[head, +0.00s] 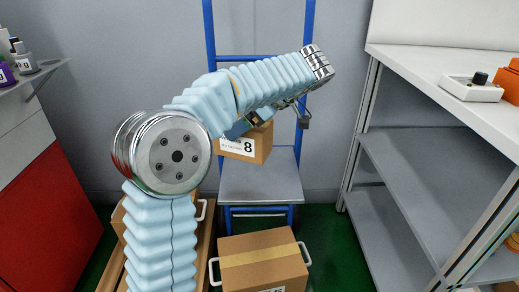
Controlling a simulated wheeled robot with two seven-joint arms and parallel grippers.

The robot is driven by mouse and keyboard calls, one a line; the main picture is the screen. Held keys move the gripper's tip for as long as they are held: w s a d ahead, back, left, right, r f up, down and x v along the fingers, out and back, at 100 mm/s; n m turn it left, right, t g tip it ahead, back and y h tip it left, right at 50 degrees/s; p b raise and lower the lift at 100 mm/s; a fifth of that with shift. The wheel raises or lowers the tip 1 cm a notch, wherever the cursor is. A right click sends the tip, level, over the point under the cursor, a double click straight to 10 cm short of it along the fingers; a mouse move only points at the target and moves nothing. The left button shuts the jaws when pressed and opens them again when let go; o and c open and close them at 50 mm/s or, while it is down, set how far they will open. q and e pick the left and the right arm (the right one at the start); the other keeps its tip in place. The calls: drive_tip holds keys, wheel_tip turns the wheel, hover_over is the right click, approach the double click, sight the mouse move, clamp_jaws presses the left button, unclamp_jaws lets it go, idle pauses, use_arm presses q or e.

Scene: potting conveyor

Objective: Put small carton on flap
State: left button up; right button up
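The small carton (248,147), brown with a label reading 8, is at the blue frame, partly hidden by my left arm. It overlaps the back left of a flat grey plate (260,187), which looks like the flap. I cannot tell whether the carton rests on the plate or hangs above it. My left gripper (280,114) is bent back under the wrist, close above the carton and mostly hidden by the arm. Its fingers are too covered to show whether they are open or shut on the carton. My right gripper is not in view.
A larger taped carton (262,259) with white handles stands in front of the plate. A wooden structure (207,245) is left of it. A grey shelf unit (410,165) stands at right, with a switch box (470,92) on top. A red cabinet (50,215) is at left.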

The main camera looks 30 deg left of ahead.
use_arm(q)
drive_tip(key=w+f, duration=0.1)
drive_tip(key=w+d+f, duration=0.1)
drive_tip(key=f, duration=0.1)
drive_tip(key=w+f, duration=0.1)
drive_tip(key=f, duration=0.1)
drive_tip(key=shift+w+d+f, duration=0.15)
drive_tip(key=shift+w+d, duration=0.25)
drive_tip(key=f, duration=0.2)
drive_tip(key=f+b, duration=0.1)
drive_tip(key=shift+w+d+f, duration=0.15)
drive_tip(key=shift+w+f, duration=0.1)
drive_tip(key=shift+f, duration=0.1)
drive_tip(key=o, duration=1.1)
drive_tip(key=shift+c, duration=0.2)
drive_tip(key=p+v, duration=0.2)
drive_tip(key=v, duration=1)
